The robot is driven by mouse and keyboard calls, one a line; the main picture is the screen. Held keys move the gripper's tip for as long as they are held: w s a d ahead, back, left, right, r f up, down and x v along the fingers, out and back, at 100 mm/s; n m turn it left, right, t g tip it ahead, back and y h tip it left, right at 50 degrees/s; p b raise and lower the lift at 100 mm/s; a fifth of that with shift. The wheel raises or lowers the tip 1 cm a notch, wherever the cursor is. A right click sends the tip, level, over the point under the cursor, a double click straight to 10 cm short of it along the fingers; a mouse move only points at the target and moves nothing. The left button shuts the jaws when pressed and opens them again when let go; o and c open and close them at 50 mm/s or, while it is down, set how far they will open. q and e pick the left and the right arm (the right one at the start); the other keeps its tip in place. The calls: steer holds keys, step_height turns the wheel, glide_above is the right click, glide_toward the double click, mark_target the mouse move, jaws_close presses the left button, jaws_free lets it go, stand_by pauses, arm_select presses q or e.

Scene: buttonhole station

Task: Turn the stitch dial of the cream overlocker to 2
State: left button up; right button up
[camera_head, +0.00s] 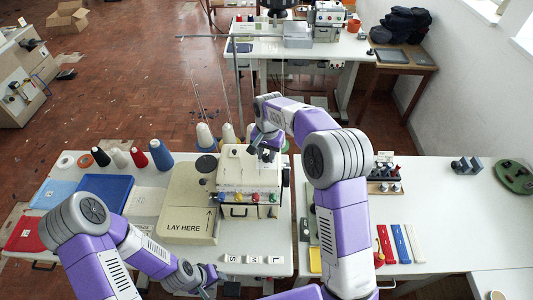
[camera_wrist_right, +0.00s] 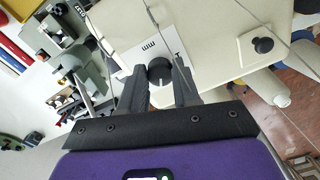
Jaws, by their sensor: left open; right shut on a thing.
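The cream overlocker (camera_head: 262,178) stands on the white table, with coloured knobs along its front. My right gripper (camera_head: 263,150) is at its top. In the right wrist view, the two dark fingers (camera_wrist_right: 159,78) are shut on a round black dial (camera_wrist_right: 160,68), one finger on each side. A white plate with dark marks lies behind the dial; the marks are too small to read, and fingers hide part of it. A second black knob (camera_wrist_right: 263,45) on a white plate sits to the right, apart from the fingers. My left gripper (camera_head: 207,279) is open and empty near the table's front edge.
A cream board (camera_head: 190,212) marked "LAY HERE" lies left of the overlocker. Thread cones (camera_head: 161,155) stand behind it, and a blue tray (camera_head: 97,191) is further left. White tags (camera_head: 253,260) marked with letters lie in front. Thin thread rods rise behind the overlocker.

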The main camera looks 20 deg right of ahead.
mark_target(268, 156)
steer(key=n+p, duration=0.1)
steer(key=n, duration=0.4)
steer(key=shift+n, duration=0.3)
steer(key=n+p, duration=0.1)
steer(key=n, duration=0.4)
steer(key=shift+n, duration=0.4)
steer(key=o, duration=1.1)
steer(key=shift+c, duration=0.2)
steer(key=r, duration=0.7)
steer(key=shift+d+r, duration=0.2)
steer(key=shift+r, duration=0.15)
